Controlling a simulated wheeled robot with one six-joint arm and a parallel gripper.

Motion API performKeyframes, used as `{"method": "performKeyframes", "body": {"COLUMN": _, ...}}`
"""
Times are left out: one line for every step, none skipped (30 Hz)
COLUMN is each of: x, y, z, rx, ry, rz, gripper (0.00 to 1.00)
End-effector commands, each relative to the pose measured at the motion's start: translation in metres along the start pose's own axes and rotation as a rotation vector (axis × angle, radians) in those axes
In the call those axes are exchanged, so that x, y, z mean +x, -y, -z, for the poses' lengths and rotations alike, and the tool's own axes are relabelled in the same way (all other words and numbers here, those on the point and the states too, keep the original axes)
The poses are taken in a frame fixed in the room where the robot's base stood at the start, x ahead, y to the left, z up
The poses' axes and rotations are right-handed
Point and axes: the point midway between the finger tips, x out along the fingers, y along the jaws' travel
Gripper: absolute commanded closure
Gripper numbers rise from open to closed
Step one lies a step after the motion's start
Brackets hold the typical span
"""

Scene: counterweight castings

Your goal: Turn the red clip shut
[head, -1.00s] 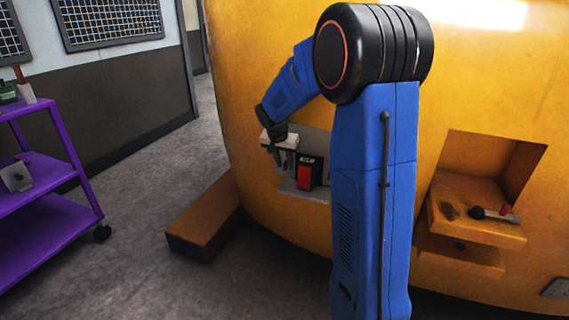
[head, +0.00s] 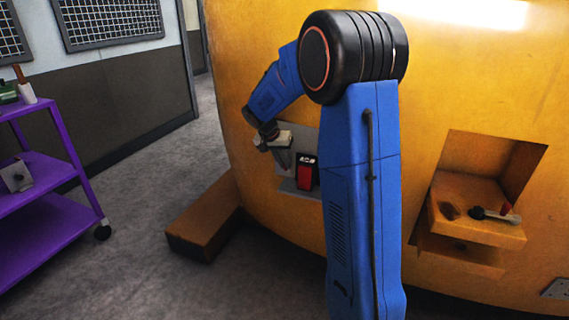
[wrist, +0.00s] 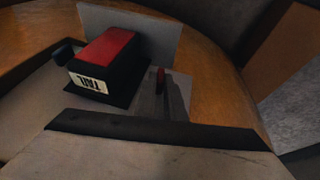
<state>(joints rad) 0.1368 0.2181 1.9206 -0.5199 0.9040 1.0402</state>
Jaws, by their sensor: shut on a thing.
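My gripper (head: 283,157) is at the shallow grey recess in the yellow casting, just left of a black box with a red face (head: 305,177). In the wrist view this box (wrist: 104,45) carries a label that reads TAIL. In the head view the gripper hides the clip.
The large yellow casting (head: 440,90) fills the right side. Its other recess has a ledge (head: 470,228) holding a dark-knobbed tool (head: 494,215). A brown block (head: 203,218) lies on the floor.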

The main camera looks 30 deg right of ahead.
Motion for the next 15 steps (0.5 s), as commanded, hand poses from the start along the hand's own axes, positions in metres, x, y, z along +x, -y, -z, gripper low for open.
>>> {"method": "performKeyframes", "body": {"x": 0.000, "y": 0.003, "z": -0.001, "rx": -0.018, "ry": 0.000, "rz": -0.037, "gripper": 1.00}}
{"method": "performKeyframes", "body": {"x": 0.000, "y": 0.004, "z": -0.001, "rx": -0.029, "ry": 0.001, "rz": -0.061, "gripper": 1.00}}
{"method": "performKeyframes", "body": {"x": 0.000, "y": 0.005, "z": -0.001, "rx": -0.044, "ry": 0.000, "rz": -0.095, "gripper": 1.00}}
{"method": "performKeyframes", "body": {"x": 0.001, "y": 0.006, "z": -0.001, "rx": -0.054, "ry": 0.001, "rz": -0.121, "gripper": 1.00}}
{"method": "performKeyframes", "body": {"x": 0.001, "y": 0.006, "z": -0.001, "rx": -0.064, "ry": 0.000, "rz": -0.147, "gripper": 1.00}}
{"method": "performKeyframes", "body": {"x": 0.001, "y": 0.008, "z": -0.001, "rx": -0.079, "ry": 0.000, "rz": -0.182, "gripper": 1.00}}
{"method": "performKeyframes", "body": {"x": 0.001, "y": 0.008, "z": -0.001, "rx": -0.090, "ry": -0.001, "rz": -0.209, "gripper": 1.00}}
{"method": "performKeyframes", "body": {"x": 0.001, "y": 0.009, "z": -0.001, "rx": -0.100, "ry": 0.000, "rz": -0.235, "gripper": 1.00}}
{"method": "performKeyframes", "body": {"x": 0.002, "y": 0.009, "z": -0.001, "rx": -0.115, "ry": 0.000, "rz": -0.271, "gripper": 1.00}}
{"method": "performKeyframes", "body": {"x": 0.002, "y": 0.010, "z": -0.001, "rx": -0.126, "ry": 0.000, "rz": -0.297, "gripper": 1.00}}
{"method": "performKeyframes", "body": {"x": 0.002, "y": 0.011, "z": -0.001, "rx": -0.137, "ry": 0.000, "rz": -0.324, "gripper": 1.00}}
{"method": "performKeyframes", "body": {"x": 0.003, "y": 0.011, "z": -0.002, "rx": -0.151, "ry": 0.001, "rz": -0.360, "gripper": 1.00}}
{"method": "performKeyframes", "body": {"x": 0.003, "y": 0.012, "z": -0.001, "rx": -0.162, "ry": 0.000, "rz": -0.385, "gripper": 1.00}}
{"method": "performKeyframes", "body": {"x": 0.003, "y": 0.012, "z": -0.001, "rx": -0.173, "ry": -0.001, "rz": -0.412, "gripper": 1.00}}
{"method": "performKeyframes", "body": {"x": 0.003, "y": 0.013, "z": -0.002, "rx": -0.188, "ry": 0.000, "rz": -0.447, "gripper": 1.00}}
